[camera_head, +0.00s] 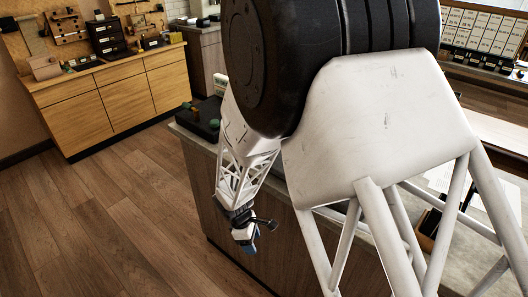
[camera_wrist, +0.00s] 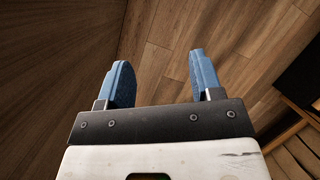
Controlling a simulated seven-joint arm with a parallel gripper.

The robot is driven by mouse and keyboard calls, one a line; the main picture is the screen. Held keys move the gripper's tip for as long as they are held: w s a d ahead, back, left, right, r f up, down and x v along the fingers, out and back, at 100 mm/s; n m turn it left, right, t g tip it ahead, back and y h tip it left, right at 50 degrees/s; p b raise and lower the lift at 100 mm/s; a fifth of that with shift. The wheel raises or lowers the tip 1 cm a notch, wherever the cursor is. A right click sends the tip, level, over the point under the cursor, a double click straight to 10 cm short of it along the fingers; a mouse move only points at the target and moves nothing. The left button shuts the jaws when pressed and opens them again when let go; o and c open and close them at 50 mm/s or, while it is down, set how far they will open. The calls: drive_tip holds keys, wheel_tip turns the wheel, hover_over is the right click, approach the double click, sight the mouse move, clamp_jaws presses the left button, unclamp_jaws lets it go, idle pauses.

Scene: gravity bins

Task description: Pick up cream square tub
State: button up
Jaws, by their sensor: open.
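I cannot make out a cream square tub in either view; my own arm covers much of the counter in the head view. My gripper (camera_head: 247,242) hangs low beside the wood-fronted side of the counter, over the floor. In the wrist view, its two blue fingers (camera_wrist: 160,72) stand wide apart. The gap between them is empty, with only wooden floor behind it.
The grey-topped counter (camera_head: 187,140) stands right by my gripper. A black tray (camera_head: 205,112) with small green items lies on its corner. An open brown box (camera_head: 428,232) shows behind my arm. A wooden cabinet (camera_head: 120,95) stands far left; open floor (camera_head: 110,210) lies between.

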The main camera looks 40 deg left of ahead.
drive_tip(key=w+a+r+n+t+y, duration=0.1)
drive_tip(key=w+a+r+n+t, duration=0.2)
drive_tip(key=r, duration=0.4)
drive_tip(key=w+a+r+n+t+y, duration=0.1)
drive_tip(key=w+a+r+n+t, duration=0.3)
drive_tip(key=w+a+r, duration=0.2)
drive_tip(key=w+a+r+n+t, duration=0.3)
drive_tip(key=a+r, duration=0.4)
drive_tip(key=r, duration=0.3)
drive_tip(key=shift+w+a+r+n+t+y, duration=0.2)
drive_tip(key=shift+w+a+n+t+y, duration=0.15)
drive_tip(key=shift+w+t, duration=0.35)
drive_tip(key=shift+w+a+r+n+t+y, duration=0.2)
drive_tip(key=shift+w+r+n+t+y, duration=0.25)
drive_tip(key=shift+w+n+t, duration=0.15)
drive_tip(key=shift+x, duration=1.25)
drive_tip(key=shift+w+f, duration=0.1)
drive_tip(key=shift+x, duration=2.55)
